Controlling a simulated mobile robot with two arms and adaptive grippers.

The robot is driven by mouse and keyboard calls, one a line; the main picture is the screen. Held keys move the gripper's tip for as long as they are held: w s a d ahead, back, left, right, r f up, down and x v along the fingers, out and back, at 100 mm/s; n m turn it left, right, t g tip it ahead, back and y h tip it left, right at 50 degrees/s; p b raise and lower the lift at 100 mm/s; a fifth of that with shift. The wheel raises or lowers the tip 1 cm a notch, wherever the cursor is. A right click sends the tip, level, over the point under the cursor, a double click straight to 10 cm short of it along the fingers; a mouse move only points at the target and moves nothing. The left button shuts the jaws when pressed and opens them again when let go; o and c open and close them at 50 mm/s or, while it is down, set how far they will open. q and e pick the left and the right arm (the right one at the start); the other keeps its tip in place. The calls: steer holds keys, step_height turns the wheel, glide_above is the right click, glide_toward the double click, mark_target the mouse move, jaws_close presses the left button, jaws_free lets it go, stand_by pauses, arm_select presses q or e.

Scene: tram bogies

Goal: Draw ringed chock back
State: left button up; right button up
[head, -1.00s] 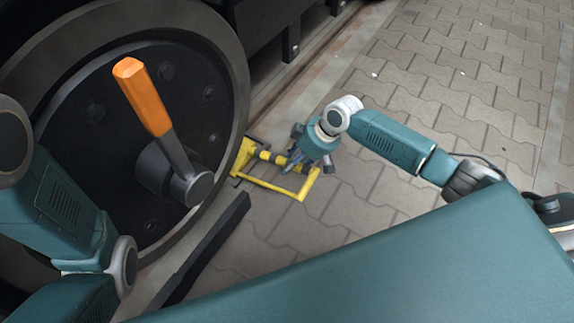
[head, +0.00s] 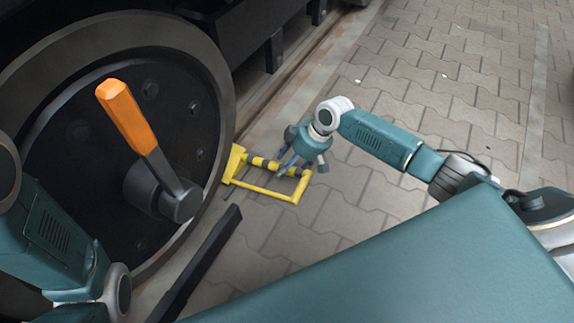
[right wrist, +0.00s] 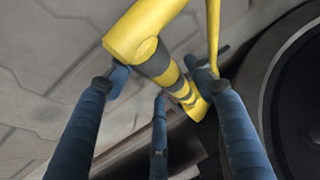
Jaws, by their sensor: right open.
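The yellow chock (head: 235,163) stands on the paving at the wheel's right edge, seeming to touch it. Its bar with dark rings (head: 257,162) runs right, away from the wheel, beside a thin yellow side rail (head: 262,189). My right gripper (head: 286,163) is at the outer part of the ringed bar, coming from above right. In the right wrist view, its blue fingers (right wrist: 160,85) are open, with the ringed bar (right wrist: 160,68) between or just beyond their tips. I cannot tell whether they touch it. My left arm shows at the left edge; its gripper is out of view.
The big dark wheel (head: 95,110) fills the left, with an orange-handled lever (head: 127,115) on its hub. A long black bar (head: 203,262) lies low beside the wheel. Clear paving (head: 420,75) spreads to the right.

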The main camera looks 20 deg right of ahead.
steer(key=v, duration=1.1)
steer(key=shift+r, duration=0.25)
steer(key=shift+d, duration=0.15)
